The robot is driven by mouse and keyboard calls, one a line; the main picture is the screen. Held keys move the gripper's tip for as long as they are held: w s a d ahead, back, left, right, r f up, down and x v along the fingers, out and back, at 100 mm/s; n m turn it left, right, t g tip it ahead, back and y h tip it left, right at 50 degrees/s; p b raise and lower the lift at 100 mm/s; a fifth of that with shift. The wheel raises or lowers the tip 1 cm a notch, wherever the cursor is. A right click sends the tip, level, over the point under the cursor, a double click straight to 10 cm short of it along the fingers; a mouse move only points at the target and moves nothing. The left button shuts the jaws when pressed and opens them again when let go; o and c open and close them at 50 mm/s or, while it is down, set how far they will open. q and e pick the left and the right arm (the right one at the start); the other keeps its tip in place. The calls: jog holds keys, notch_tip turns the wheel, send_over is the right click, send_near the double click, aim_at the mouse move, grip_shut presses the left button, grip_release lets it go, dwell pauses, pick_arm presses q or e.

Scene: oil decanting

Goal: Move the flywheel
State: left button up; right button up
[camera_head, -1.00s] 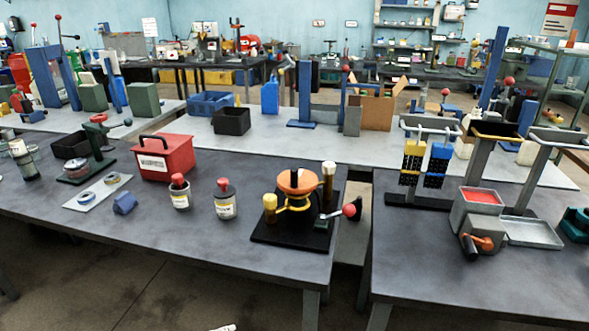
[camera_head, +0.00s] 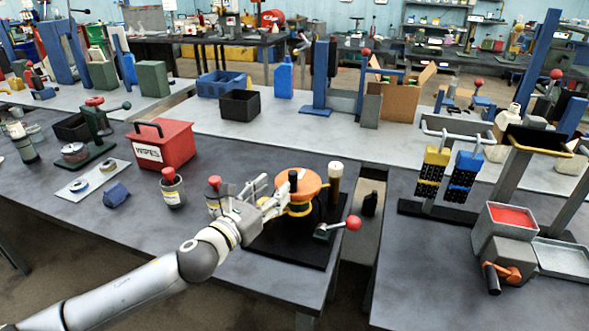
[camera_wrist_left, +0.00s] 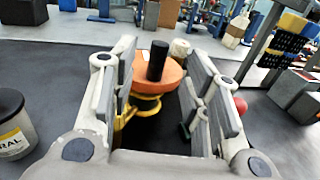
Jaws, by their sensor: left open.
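The flywheel is an orange disc (camera_head: 312,184) with a black upright knob (camera_head: 293,180). It sits on a yellow mount (camera_head: 300,209) above a black base plate (camera_head: 265,245) on the near table. My left gripper (camera_head: 276,192) is open at the disc's left side, and its hand hides part of the mount and base. In the left wrist view the orange disc (camera_wrist_left: 160,74) and its black knob (camera_wrist_left: 157,60) show between the spread fingers of my left gripper (camera_wrist_left: 163,58). Whether a finger touches the disc I cannot tell. My right gripper is not in view.
Red-capped jars (camera_head: 172,188) and a red box (camera_head: 163,146) stand to the left. A gap separates this table from the right one, which holds a grey crank box (camera_head: 503,237).

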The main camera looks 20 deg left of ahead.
aim_at(290, 176)
pick_arm(q)
jog(key=x, duration=0.5)
jog(key=shift+w+d+p, duration=0.15)
jog(key=shift+w+p, duration=0.1)
jog(key=shift+p, duration=0.15)
jog(key=x, duration=0.3)
jog(key=shift+w, duration=0.2)
jog(key=shift+w+d+f, duration=0.1)
jog(key=shift+w+f, duration=0.05)
jog(key=shift+w, duration=0.15)
jog(key=shift+c, duration=0.4)
jog(key=shift+s, duration=0.1)
jog(key=shift+c, duration=1.2)
jog(key=c, duration=0.5)
grip_shut()
jog(key=shift+d+p, duration=0.1)
jog(key=shift+p, duration=0.25)
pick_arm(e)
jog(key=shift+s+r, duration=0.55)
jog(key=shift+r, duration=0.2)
